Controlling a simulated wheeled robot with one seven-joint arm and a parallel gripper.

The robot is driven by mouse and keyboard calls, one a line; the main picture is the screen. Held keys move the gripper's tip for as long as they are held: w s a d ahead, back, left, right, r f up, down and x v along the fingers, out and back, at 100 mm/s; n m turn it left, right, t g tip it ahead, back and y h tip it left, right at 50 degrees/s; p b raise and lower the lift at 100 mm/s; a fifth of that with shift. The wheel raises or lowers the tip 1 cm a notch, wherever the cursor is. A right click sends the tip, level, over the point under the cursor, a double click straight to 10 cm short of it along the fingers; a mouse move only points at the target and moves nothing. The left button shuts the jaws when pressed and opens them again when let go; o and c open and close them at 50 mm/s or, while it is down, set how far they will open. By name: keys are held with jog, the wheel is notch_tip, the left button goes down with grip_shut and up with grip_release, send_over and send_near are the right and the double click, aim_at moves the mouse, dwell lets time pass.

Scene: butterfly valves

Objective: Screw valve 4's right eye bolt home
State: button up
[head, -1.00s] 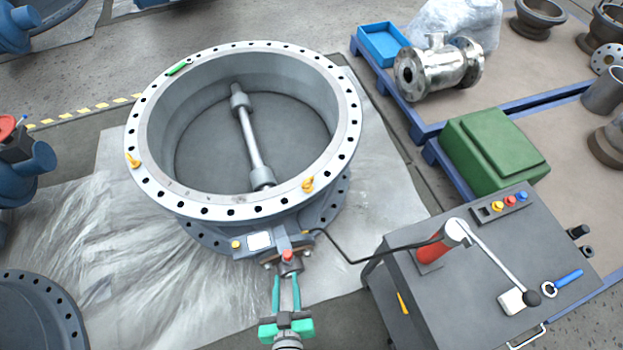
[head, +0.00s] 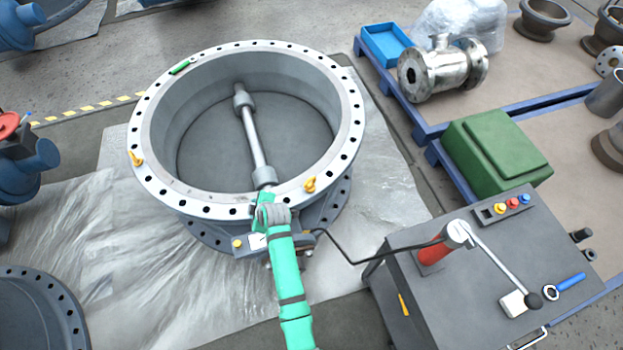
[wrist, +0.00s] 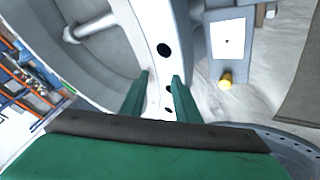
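The large grey butterfly valve (head: 205,208) lies with its round opening upward, its flange ringed with bolt holes. The yellow right eye bolt (head: 310,184) stands on the near right of the flange; I cannot tell how deep it is seated. A second yellow eye bolt (head: 137,158) is on the left of the flange. My green gripper (wrist: 158,76) is open and empty in the wrist view, its two fingers apart over the flange rim. In the head view my arm covers the front of the valve, with its end left of the right eye bolt. No eye bolt shows in the wrist view.
A white plate (wrist: 228,40) and a yellow knob (wrist: 226,80) sit on the valve's front block. A black cable runs right to a grey cabinet (head: 480,265) with a lever. A green box (head: 495,150) stands behind it. A green-handled item (head: 180,68) lies on the far flange.

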jog(key=w+d+n, duration=0.1)
jog(key=w, duration=0.1)
jog(key=w+d+r+n+g, duration=0.1)
jog(key=w+d, duration=0.1)
jog(key=w+d+r+n+g+h, duration=0.1)
jog(key=w+d+n, duration=0.1)
jog(key=shift+w, duration=0.1)
jog(key=w+d+r+n+g+h, duration=0.1)
jog(key=w+d+r+n+g, duration=0.15)
jog(key=d, duration=0.25)
jog(key=n+g+h, duration=0.1)
jog(key=n+h, duration=0.2)
send_near(312, 178)
notch_tip(312, 178, down, 11)
jog(key=shift+w+r, duration=0.1)
jog(key=shift+r, duration=0.1)
jog(key=shift+c, duration=0.6)
grip_shut()
